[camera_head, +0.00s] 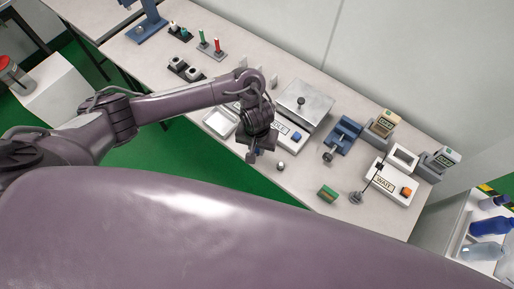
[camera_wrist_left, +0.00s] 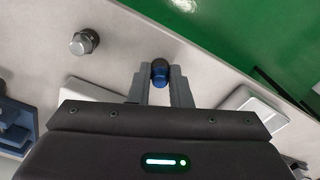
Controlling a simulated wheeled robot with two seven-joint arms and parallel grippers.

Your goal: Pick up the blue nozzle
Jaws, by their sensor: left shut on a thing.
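The blue nozzle (camera_wrist_left: 159,72) is a small blue piece with a dark end, seen in the left wrist view. It sits between the two fingertips of my left gripper (camera_wrist_left: 160,82), which is shut on it. In the head view the left gripper (camera_head: 254,156) points down near the front edge of the table (camera_head: 310,180), and the nozzle is mostly hidden there. I cannot tell how far it is above the table. My right gripper is not in view.
A grey metal knob (camera_head: 280,166) stands close to the left gripper; it also shows in the left wrist view (camera_wrist_left: 84,42).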

